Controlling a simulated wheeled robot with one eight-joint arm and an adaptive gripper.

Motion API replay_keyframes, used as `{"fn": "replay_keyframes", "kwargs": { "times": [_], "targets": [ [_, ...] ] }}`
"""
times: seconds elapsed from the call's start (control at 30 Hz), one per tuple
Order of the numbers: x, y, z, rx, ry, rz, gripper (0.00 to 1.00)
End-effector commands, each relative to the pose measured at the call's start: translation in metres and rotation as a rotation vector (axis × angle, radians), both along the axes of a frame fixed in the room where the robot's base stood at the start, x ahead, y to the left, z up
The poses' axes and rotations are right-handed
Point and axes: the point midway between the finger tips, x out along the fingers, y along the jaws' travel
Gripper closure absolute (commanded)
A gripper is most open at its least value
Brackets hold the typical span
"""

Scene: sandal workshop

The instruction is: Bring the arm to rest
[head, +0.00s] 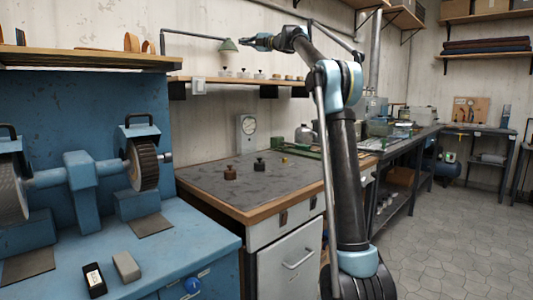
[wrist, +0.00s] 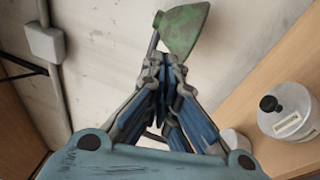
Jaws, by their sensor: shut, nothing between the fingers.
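My gripper (head: 250,40) is at the end of my raised arm in the head view, high above the workbench and close to the green lamp shade (head: 228,45). In the wrist view my gripper (wrist: 162,62) has its fingers together with nothing held between them. The lamp shade (wrist: 186,30) shows just beyond the fingertips there; whether they touch cannot be told. My arm stands upright at the middle of the head view and bends left at the top.
A wall shelf (head: 240,80) with small weights is below my gripper. The workbench (head: 225,185) holds a dial scale (head: 246,133) and small weights. A blue grinder (head: 85,180) stands at left. A labelled metal canister (wrist: 288,110) is at right in the wrist view. Floor (head: 440,230) at right is clear.

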Motion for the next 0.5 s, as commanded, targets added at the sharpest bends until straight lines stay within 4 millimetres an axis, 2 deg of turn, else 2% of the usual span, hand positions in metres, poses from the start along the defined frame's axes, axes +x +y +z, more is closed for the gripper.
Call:
{"fn": "replay_keyframes", "kwargs": {
  "times": [0.17, 0.27, 0.37, 0.5],
  "targets": [
    [0.001, -0.033, 0.003, 0.076, 0.051, -0.127, 1.0],
    [0.0, -0.064, -0.001, 0.143, 0.103, -0.237, 1.0],
    [-0.005, -0.097, -0.01, 0.213, 0.162, -0.346, 1.0],
    [-0.018, -0.145, -0.032, 0.308, 0.253, -0.496, 1.0]
  ]
}}
